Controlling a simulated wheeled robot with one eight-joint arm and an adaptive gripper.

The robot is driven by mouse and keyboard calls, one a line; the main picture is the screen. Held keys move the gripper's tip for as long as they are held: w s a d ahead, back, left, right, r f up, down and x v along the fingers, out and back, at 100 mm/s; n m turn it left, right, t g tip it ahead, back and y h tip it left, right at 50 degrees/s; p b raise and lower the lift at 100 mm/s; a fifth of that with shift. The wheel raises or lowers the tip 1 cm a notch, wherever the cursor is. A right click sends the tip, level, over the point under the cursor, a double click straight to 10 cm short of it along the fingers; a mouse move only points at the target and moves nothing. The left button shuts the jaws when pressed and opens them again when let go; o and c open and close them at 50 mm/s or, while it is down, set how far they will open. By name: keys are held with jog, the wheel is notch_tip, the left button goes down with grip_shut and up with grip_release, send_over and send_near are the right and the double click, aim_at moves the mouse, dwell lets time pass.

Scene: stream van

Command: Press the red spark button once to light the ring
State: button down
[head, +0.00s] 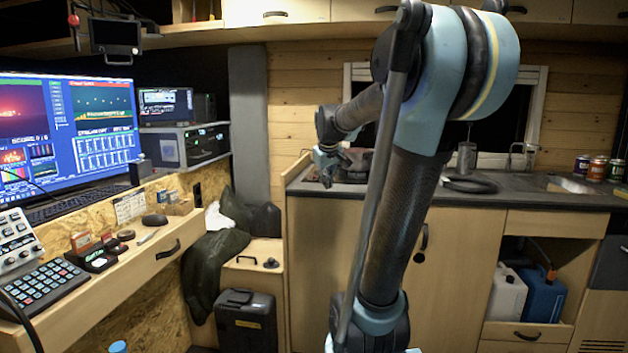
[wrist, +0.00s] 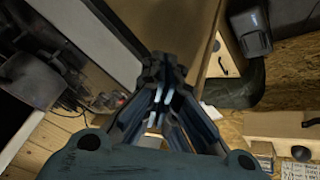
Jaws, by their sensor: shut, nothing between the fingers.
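My gripper (head: 328,168) is at the end of my arm, over the left end of the counter beside a dark hob (head: 352,168). In the wrist view my gripper (wrist: 163,75) is shut and empty, with its fingers together. The hob area (wrist: 88,90) shows in the wrist view to the left of the fingers, with dark burner parts that are hard to make out. I cannot make out a red spark button in either view. My arm covers part of the hob in the head view. No flame shows.
The counter (head: 535,198) runs right to a sink and several cans (head: 597,168). A desk (head: 120,270) with a large monitor (head: 65,135) and a keypad stands at the left.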

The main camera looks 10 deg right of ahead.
jog(key=w+r+n+t, duration=0.1)
jog(key=w+r, duration=0.2)
jog(key=w, duration=0.5)
jog(key=w+a+r+n+t, duration=0.1)
jog(key=w+r, duration=0.1)
jog(key=w, duration=0.6)
jog(key=w+r+n+t, duration=0.1)
jog(key=w+r, duration=0.2)
jog(key=w, duration=0.5)
jog(key=shift+w+a+r, duration=0.2)
jog(key=shift+w+r, duration=0.1)
jog(key=shift+w, duration=0.1)
send_over(314, 177)
jog(key=shift+w+a+f, duration=0.1)
jog(key=shift+w+f, duration=0.05)
jog(key=shift+f, duration=1.3)
jog(key=shift+w+a+f, duration=0.1)
jog(key=shift+w+f, duration=0.05)
jog(key=shift+f, duration=1.35)
jog(key=shift+w+a+f, duration=0.1)
jog(key=shift+w+f, duration=0.05)
jog(key=shift+f, duration=1.3)
jog(key=shift+f, duration=0.1)
jog(key=shift+s+f, duration=0.1)
jog(key=shift+f, duration=0.15)
jog(key=shift+f, duration=0.45)
jog(key=shift+r, duration=0.85)
